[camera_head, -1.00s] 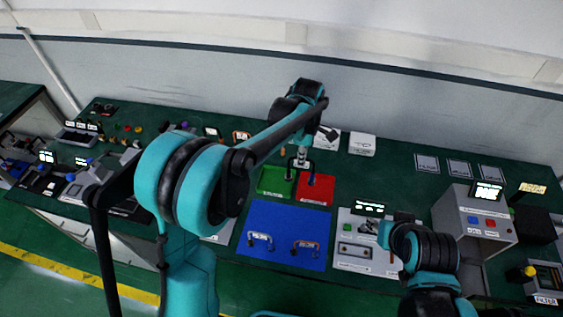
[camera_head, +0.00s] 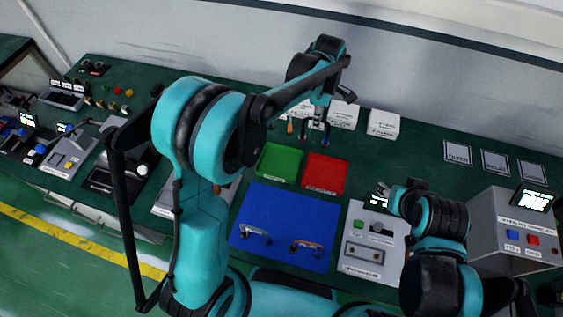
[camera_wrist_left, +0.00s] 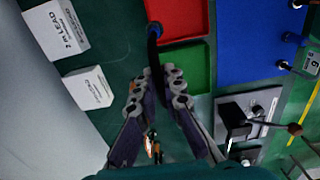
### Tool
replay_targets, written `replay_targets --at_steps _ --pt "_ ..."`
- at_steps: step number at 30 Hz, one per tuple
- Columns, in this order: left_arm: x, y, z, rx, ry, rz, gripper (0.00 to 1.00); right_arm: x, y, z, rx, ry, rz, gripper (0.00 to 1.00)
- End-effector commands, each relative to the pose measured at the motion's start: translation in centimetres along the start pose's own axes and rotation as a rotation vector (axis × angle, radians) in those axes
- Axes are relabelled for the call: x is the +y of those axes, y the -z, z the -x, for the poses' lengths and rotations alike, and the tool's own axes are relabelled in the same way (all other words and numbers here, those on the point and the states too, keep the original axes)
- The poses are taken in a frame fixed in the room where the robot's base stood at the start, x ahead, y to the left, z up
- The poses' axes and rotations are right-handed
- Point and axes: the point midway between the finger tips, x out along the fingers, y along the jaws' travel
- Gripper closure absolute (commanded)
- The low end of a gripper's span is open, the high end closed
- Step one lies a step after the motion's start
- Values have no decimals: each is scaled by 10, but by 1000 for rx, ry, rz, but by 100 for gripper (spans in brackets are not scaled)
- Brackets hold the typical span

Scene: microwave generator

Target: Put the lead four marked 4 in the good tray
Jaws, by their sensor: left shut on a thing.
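My left gripper (camera_head: 312,120) is raised beyond the back edges of the green and red trays. Orange parts show near the fingers. No mark on the held lead is readable. The green tray (camera_head: 279,163) and red tray (camera_head: 324,175) look empty; their labels are too small to read. Two leads lie on the blue mat (camera_head: 285,215), a pale one (camera_head: 255,233) and an orange one (camera_head: 307,246). My right gripper (camera_head: 384,197) is by the grey tester; its fingers are unclear.
The grey tester (camera_head: 370,250) stands right of the mat. White boxes (camera_head: 383,123) stand behind the trays, close to my left gripper. A grey machine (camera_head: 510,232) with a lit screen is at the right. Several devices crowd the left bench.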

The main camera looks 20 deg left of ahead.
Motion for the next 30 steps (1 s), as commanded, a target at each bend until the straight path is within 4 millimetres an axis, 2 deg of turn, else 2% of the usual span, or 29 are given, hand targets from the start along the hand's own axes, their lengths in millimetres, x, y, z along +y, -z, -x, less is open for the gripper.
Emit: replay_targets --at_steps 5,12,18,23,30 --pt "-9 18 -17 0 0 3 100 0 -5 -7 0 0 0 60" --pt "-34 69 -51 0 0 5 100 0 -10 -14 0 0 0 60" --pt "-49 98 -70 0 0 3 100 0 -13 -18 0 0 0 60" --pt "-52 105 -76 0 0 0 100 0 -13 -19 0 0 0 60" --pt "-52 105 -110 0 0 0 100 0 -19 -27 0 0 0 60"
